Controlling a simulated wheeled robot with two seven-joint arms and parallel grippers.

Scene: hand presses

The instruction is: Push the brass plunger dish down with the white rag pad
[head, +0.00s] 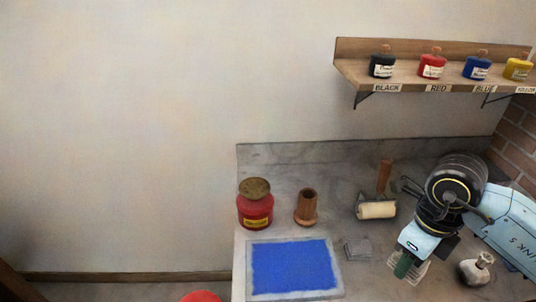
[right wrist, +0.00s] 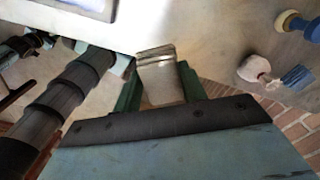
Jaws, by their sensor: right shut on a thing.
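The brass plunger dish (head: 254,187) sits on top of a red can (head: 255,210) at the left end of the bench. Nothing touches the dish. My right gripper (head: 408,266) is low over the right part of the bench, well to the right of the can. My left gripper is not in view.
A shelf (head: 430,80) with ink bottles hangs above.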

